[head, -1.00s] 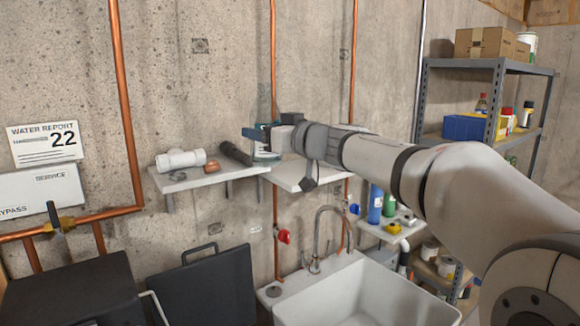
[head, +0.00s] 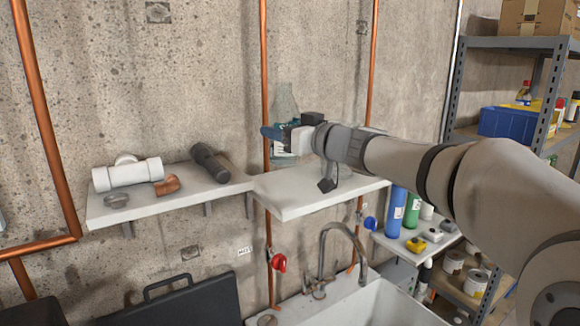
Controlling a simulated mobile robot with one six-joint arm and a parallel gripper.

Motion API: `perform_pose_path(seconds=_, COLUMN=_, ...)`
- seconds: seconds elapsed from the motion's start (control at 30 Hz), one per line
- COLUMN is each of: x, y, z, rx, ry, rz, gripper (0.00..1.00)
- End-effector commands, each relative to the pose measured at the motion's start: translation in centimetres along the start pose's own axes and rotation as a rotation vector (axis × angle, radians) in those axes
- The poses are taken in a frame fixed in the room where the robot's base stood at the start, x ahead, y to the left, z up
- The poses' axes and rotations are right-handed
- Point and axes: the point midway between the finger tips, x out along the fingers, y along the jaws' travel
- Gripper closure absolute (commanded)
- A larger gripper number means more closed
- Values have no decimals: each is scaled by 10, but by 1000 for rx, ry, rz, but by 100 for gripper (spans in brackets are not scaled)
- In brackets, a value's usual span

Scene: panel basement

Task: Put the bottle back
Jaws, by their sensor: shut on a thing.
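A clear bottle (head: 286,101) with a pale label stands upright at the right wall shelf (head: 294,207), in front of the concrete wall and a copper pipe. My gripper (head: 272,132) comes in from the right and is shut on the bottle around its middle; a blue fingertip shows at the left. The gripper and wrist hide part of the bottle. I cannot tell whether its base touches the shelf or hangs just above it.
The left shelf (head: 108,214) holds a white pipe tee (head: 128,174), a copper elbow (head: 167,185) and a dark cylinder (head: 210,162). The right shelf's front is bare. Below are a faucet (head: 325,262) and sink (head: 385,305). A metal rack (head: 452,110) stands at right.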

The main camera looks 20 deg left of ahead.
Motion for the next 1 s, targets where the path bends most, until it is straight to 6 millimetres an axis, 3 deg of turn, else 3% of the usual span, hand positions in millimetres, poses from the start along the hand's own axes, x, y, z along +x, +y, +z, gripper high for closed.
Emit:
perform_pose_path(seconds=0.43, x=-4, y=8, z=55, rx=2, ry=-1, rz=13, gripper=70)
perform_pose_path(seconds=0.9, x=-4, y=9, z=65, rx=0, ry=1, rz=16, gripper=70)
perform_pose_path(seconds=0.93, x=-4, y=9, z=65, rx=0, ry=0, rz=16, gripper=39)
perform_pose_path(seconds=1.0, x=-4, y=9, z=64, rx=0, ry=0, rz=16, gripper=33)
